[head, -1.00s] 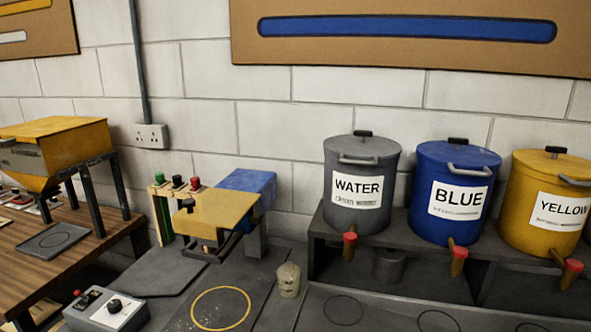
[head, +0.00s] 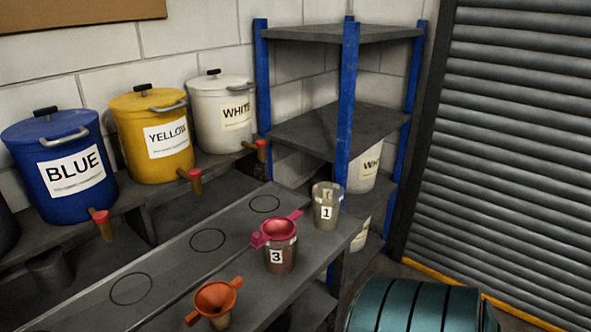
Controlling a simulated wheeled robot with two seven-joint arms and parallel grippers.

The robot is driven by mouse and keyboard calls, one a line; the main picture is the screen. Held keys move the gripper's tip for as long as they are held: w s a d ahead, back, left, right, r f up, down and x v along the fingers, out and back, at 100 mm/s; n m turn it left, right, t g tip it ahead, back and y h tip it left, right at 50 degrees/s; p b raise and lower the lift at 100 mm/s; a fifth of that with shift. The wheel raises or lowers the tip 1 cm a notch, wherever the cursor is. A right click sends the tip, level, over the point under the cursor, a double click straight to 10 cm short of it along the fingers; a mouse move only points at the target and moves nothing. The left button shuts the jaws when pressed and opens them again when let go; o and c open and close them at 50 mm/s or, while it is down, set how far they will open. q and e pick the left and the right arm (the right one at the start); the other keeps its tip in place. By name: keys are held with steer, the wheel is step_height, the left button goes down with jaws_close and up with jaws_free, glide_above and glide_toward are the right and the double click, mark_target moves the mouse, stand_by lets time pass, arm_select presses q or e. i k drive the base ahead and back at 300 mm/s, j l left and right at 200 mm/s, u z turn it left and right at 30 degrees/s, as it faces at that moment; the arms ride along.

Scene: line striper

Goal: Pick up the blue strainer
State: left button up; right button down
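No blue strainer shows in the head view. A pink-red strainer (head: 279,229) sits on top of a cup labelled 3 (head: 281,259) on the grey bench. An orange strainer (head: 216,298) sits on another cup at the bench's front, near the bottom edge of the picture. A clear cup labelled 1 (head: 327,206) stands at the right end of the bench with no strainer on it. Neither of my grippers is in view.
The bench (head: 170,262) has several drawn circles, all empty. Blue (head: 58,165), yellow (head: 150,133) and white (head: 222,113) tap buckets line a raised shelf behind. A blue-post shelf rack (head: 348,110), a teal drum (head: 415,306) and a roller shutter (head: 510,150) are at right.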

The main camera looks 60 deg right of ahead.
mark_target(276, 229)
steer(key=z, duration=1.8)
steer(key=l+u, duration=0.1)
steer(key=l, duration=0.15)
